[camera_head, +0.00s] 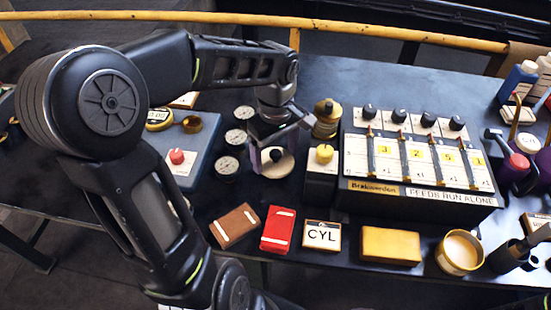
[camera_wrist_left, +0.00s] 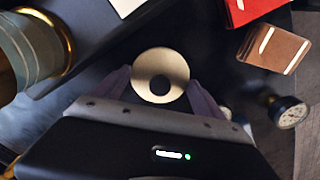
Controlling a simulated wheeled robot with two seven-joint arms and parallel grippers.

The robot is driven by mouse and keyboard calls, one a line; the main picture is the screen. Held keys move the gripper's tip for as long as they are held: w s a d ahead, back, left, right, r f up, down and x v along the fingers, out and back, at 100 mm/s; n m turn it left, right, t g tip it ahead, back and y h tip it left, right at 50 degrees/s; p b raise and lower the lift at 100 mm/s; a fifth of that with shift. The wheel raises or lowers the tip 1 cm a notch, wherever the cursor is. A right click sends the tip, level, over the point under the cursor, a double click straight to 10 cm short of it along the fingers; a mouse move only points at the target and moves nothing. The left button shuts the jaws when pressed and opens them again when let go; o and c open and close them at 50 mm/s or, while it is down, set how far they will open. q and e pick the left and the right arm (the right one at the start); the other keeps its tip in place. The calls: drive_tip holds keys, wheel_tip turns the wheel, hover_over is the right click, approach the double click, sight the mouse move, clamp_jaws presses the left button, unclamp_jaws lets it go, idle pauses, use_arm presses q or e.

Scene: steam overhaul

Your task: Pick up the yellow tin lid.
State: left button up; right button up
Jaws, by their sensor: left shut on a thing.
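A round pale cream-yellow lid (camera_head: 284,167) with a dark knob shows below my left gripper (camera_head: 275,152) in the head view. In the left wrist view the lid (camera_wrist_left: 153,62) lies between the two fingers of my left gripper (camera_wrist_left: 160,88), which is shut on it. I cannot tell whether the lid touches the surface under it. An open yellow tin (camera_head: 446,262) with pale contents stands at the front right of the bench. My right gripper is not in view.
A slider panel (camera_head: 420,188) and a brass canister (camera_head: 327,122) stand right of my gripper. Round gauges (camera_head: 228,166) lie to its left. A brown packet (camera_head: 234,226), red packet (camera_head: 277,230), CYL box (camera_head: 322,236) and yellow block (camera_head: 390,245) line the front.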

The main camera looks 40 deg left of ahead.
sight(275, 153)
use_arm(q)
wheel_tip(275, 153, up, 8)
drive_tip(key=shift+f, duration=0.1)
idle(0.8)
